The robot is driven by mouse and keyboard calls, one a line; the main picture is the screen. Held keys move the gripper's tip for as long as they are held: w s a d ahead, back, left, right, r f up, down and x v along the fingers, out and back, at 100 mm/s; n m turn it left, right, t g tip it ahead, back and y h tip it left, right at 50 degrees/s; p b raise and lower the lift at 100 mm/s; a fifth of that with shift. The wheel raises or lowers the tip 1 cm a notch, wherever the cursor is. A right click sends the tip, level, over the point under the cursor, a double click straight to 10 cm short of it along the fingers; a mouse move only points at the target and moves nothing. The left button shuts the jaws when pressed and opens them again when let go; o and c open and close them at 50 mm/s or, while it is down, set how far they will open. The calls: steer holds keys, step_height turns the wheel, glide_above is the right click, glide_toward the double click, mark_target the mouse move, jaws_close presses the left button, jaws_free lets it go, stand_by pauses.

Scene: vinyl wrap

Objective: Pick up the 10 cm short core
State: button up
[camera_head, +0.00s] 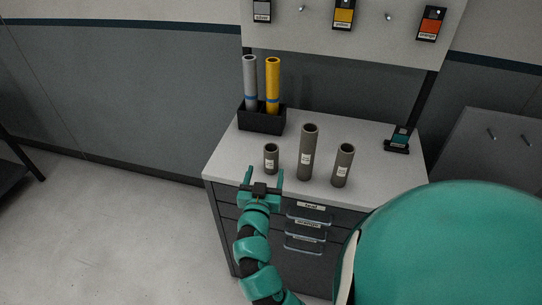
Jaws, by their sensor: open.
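Three grey-brown cores stand upright on the white top of the cabinet. The shortest core (271,159) is at the left, with a small white label. I take it as the short core, but the label's text is too small to read. The tallest core (307,153) is in the middle, and a mid-height core (343,166) is at the right. My gripper (262,175) is open and empty at the cabinet's front edge. Its teal fingers point toward the shortest core, just in front of it in the picture. The gap between them is hard to judge.
A black box (261,122) holds a grey roll (251,82) and a yellow roll (273,84) behind the cores. A teal-and-black item (399,139) stands at the back right. The cabinet top (226,160) is clear to the left of the cores. Labelled drawers (309,222) are below.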

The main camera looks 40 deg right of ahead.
mark_target(272, 147)
steer(key=p+x, duration=0.4)
steer(key=x, duration=0.4)
steer(key=shift+w+d, duration=0.1)
steer(key=shift+w, duration=0.1)
steer(key=shift+f+p+x, duration=0.2)
steer(key=shift+p+x, duration=0.45)
steer(key=shift+x, duration=0.4)
steer(key=shift+f+p+x, duration=0.2)
steer(key=shift+p+x, duration=0.4)
steer(key=shift+x, duration=0.5)
steer(key=shift+c, duration=0.4)
steer(key=c, duration=1)
